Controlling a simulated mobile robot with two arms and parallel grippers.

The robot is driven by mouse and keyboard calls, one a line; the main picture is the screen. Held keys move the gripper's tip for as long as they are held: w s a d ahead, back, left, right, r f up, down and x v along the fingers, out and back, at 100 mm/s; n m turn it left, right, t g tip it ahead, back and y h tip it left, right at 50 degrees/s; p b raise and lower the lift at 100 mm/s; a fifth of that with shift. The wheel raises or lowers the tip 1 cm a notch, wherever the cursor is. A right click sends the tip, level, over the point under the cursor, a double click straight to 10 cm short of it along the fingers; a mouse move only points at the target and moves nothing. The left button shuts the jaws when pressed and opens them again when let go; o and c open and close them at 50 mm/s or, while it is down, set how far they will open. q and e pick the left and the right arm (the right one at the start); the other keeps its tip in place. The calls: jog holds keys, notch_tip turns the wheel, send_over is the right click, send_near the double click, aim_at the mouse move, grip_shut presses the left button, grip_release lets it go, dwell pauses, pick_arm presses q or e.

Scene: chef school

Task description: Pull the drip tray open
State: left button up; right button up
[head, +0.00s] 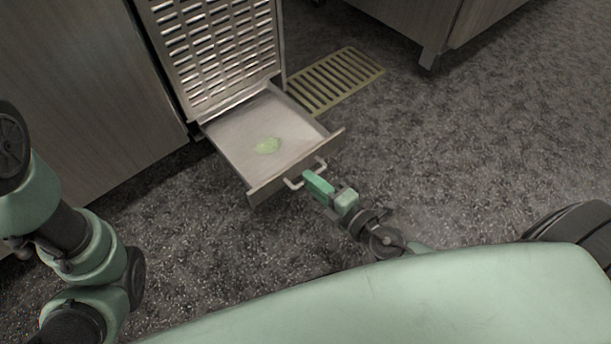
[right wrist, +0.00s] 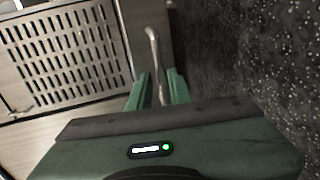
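The drip tray (head: 228,136) is a shallow metal drawer at the foot of a louvred steel unit. It is pulled well out, and a pale green puddle (head: 267,146) lies on its floor. Its bar handle (head: 293,184) is on the front panel. My right gripper (head: 314,184) is at the handle, partly hiding it. In the right wrist view the handle (right wrist: 153,40) runs between the two green fingers (right wrist: 160,88), which look closed on it. My left arm is at the left of the head view; its gripper is out of frame.
The louvred panel (head: 218,50) stands above the tray, beside a wood-fronted cabinet (head: 80,90). A slotted floor grate (head: 336,80) lies right of the tray. Another cabinet (head: 405,20) stands at the top right. The speckled floor (head: 480,130) to the right is clear.

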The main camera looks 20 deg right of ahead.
jog(key=v, duration=0.4)
jog(key=shift+s+b, duration=0.25)
jog(key=shift+b, duration=0.1)
jog(key=shift+r, duration=0.1)
